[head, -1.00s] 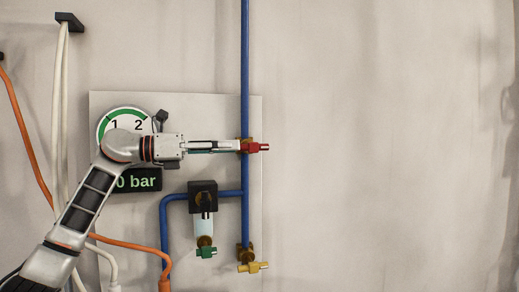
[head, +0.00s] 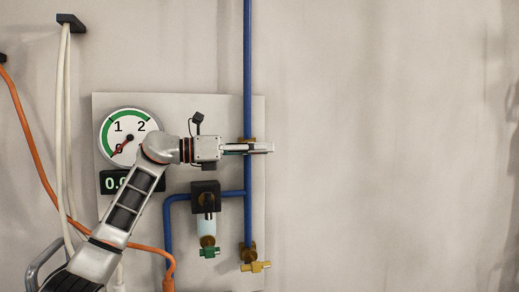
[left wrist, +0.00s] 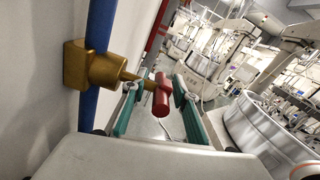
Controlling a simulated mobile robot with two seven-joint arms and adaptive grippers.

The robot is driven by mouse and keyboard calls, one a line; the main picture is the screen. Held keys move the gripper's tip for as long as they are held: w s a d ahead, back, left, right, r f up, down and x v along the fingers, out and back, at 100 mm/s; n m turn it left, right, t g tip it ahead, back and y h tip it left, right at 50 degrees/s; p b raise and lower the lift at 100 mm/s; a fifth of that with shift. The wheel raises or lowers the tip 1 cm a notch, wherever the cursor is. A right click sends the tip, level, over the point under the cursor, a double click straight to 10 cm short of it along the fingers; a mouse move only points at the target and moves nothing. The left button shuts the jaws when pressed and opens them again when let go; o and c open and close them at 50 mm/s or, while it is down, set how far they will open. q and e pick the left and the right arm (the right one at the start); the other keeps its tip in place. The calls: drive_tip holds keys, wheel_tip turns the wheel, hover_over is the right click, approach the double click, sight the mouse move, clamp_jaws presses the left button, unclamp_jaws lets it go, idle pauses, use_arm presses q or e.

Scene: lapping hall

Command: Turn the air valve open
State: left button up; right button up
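The air valve has a brass body (left wrist: 100,66) on a blue vertical pipe (head: 248,80) and a red handle (left wrist: 162,95). In the left wrist view the red handle sits between the two teal-padded fingers of my left gripper (left wrist: 156,98). The right-hand finger is very close to the handle; whether it touches is unclear. The other finger stands apart from it, so the gripper is open. In the head view my left gripper (head: 262,148) lies across the valve and hides the handle. My right gripper is in neither view.
A round gauge (head: 128,137) has its needle near 0, above a partly covered digital display (head: 113,182). Below the gripper are a black regulator (head: 205,196), a green handle (head: 210,252) and a yellow handle (head: 256,267). The wall on the right is bare.

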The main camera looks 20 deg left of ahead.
use_arm(q)
clamp_jaws()
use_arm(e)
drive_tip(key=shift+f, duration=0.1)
use_arm(q)
drive_tip(key=shift+f+b, duration=0.1)
drive_tip(key=shift+b, duration=0.35)
drive_tip(key=t+h+b, duration=0.1)
drive_tip(key=h+b, duration=0.1)
drive_tip(key=b, duration=0.1)
drive_tip(key=shift+d+f+t, duration=0.1)
drive_tip(key=shift+t, duration=0.2)
drive_tip(key=shift+h+b, duration=0.4)
drive_tip(key=shift+b, duration=0.2)
drive_tip(key=shift+r+t+h+b, duration=0.3)
drive_tip(key=shift+r+t+b, duration=0.05)
drive_tip(key=shift+t+b, duration=0.05)
drive_tip(key=shift+r, duration=0.1)
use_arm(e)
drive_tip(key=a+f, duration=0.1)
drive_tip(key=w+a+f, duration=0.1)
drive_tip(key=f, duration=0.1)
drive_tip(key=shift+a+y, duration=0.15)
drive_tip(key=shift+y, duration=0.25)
